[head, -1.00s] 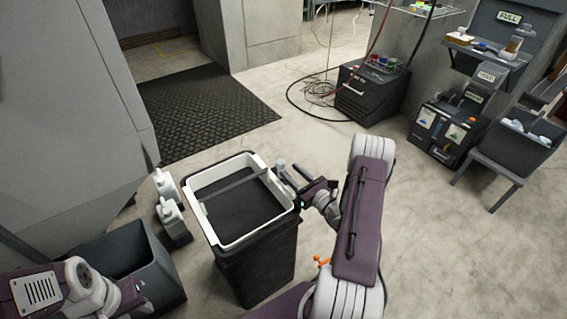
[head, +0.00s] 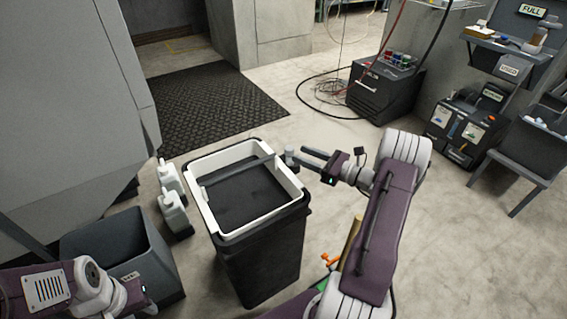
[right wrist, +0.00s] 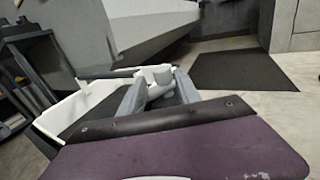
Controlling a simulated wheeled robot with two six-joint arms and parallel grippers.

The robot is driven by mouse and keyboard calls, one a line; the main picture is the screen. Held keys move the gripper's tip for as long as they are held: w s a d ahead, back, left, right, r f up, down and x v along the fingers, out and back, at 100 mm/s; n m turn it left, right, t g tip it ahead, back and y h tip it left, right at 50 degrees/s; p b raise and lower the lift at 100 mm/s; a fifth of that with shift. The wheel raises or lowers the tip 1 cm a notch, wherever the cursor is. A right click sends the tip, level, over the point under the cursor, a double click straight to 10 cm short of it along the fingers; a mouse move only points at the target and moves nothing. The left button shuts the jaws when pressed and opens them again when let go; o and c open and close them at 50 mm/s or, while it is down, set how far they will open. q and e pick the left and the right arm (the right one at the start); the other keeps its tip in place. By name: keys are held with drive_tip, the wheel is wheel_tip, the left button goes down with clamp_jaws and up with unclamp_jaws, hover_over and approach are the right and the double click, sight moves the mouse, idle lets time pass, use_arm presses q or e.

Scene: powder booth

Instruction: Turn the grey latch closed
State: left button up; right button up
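The grey latch (head: 238,170) shows as a bar lying across the white-framed opening of a black bin (head: 258,262). A pale grey round knob (head: 290,154) stands at its right end, by the bin's rim. My right gripper (head: 299,155) is open just right of the knob, its fingers pointing left. In the right wrist view the knob (right wrist: 160,77) appears between the spread fingertips (right wrist: 158,73), and the bar (right wrist: 105,73) runs left from it. I cannot tell whether a finger touches the knob. My left gripper (head: 140,300) is low at the left; its fingers are unclear.
Two white bottles (head: 171,195) stand left of the bin. A black mat (head: 215,108) lies behind.

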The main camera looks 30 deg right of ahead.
use_arm(q)
drive_tip(key=shift+f, duration=0.7)
use_arm(e)
drive_tip(key=shift+d+f, duration=0.15)
drive_tip(key=shift+f, duration=0.05)
